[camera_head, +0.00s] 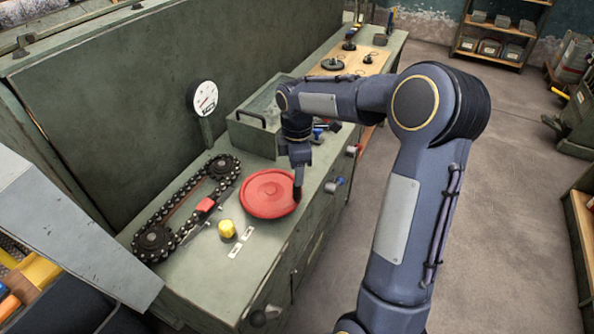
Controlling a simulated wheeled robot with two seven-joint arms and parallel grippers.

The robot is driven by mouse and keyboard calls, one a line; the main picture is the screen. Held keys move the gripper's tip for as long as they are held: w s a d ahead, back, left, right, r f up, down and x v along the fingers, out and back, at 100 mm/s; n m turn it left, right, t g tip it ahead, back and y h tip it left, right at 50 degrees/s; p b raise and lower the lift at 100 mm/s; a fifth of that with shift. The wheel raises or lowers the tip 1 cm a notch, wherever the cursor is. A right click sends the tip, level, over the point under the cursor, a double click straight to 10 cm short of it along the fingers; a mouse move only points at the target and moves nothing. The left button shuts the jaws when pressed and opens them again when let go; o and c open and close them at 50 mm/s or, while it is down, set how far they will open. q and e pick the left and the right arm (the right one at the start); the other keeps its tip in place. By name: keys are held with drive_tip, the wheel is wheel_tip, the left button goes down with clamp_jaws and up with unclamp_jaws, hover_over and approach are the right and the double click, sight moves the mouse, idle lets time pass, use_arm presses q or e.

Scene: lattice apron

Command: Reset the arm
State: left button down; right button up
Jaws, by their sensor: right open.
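My right arm reaches up from the bottom right, bends at the elbow and comes down over the green bench (195,290). My right gripper (298,190) points down at the right edge of a round red lid or disc (268,193). It is open. Whether it touches the disc I cannot tell. My left gripper does not show.
A dial gauge (203,98) stands behind. A green box (250,127) is beyond. The floor (490,200) on the right is clear.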

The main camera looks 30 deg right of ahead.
drive_tip(key=s+a+r+m+t+y, duration=0.1)
drive_tip(key=s+a+r+m, duration=0.25)
drive_tip(key=s, duration=0.25)
drive_tip(key=s+a+r+m+t+y, duration=0.1)
drive_tip(key=s+a+r+m+t, duration=0.1)
drive_tip(key=s+r+m, duration=0.3)
drive_tip(key=s+a+f+m+t+y, duration=0.1)
drive_tip(key=s+a+m, duration=0.2)
drive_tip(key=s, duration=0.3)
drive_tip(key=s+a+f+m+t, duration=0.1)
drive_tip(key=s+a+m, duration=0.2)
drive_tip(key=s, duration=0.3)
drive_tip(key=shift+s+a+f+m+t+y, duration=0.25)
drive_tip(key=shift+s+f+m+t+y, duration=0.05)
drive_tip(key=shift+s+m+y, duration=0.15)
